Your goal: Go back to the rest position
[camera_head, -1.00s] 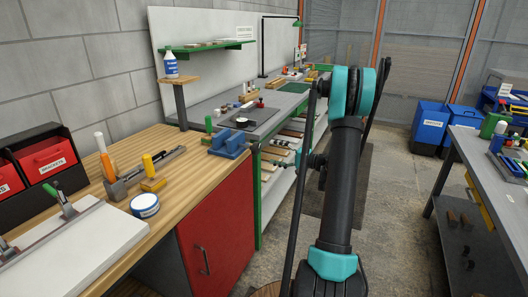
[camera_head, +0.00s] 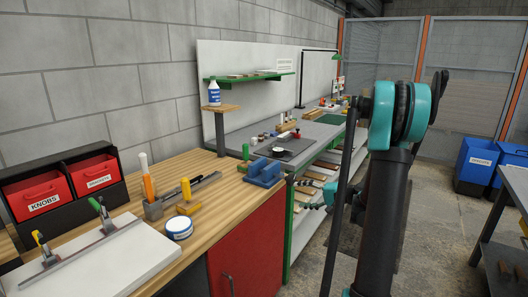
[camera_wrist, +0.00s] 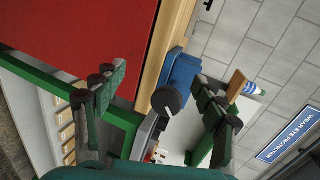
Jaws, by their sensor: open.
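In the wrist view my gripper (camera_wrist: 158,85) is open, with its two dark green fingers spread wide and nothing held between them. Beyond the fingers are a blue block-like thing, a dark round knob and a red cabinet front. In the head view my raised arm stands at the right of centre, in front of the aisle. A small teal and dark part of my arm's end shows beside the green-framed bench, mostly hidden behind the arm links.
A wooden workbench (camera_head: 222,181) at left holds red bins (camera_head: 92,174), a white board (camera_head: 95,262), a round tin (camera_head: 179,228) and a blue vise-like block (camera_head: 264,172). A grey bench (camera_head: 313,134) stands behind. Blue bins (camera_head: 474,160) and another table are at right.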

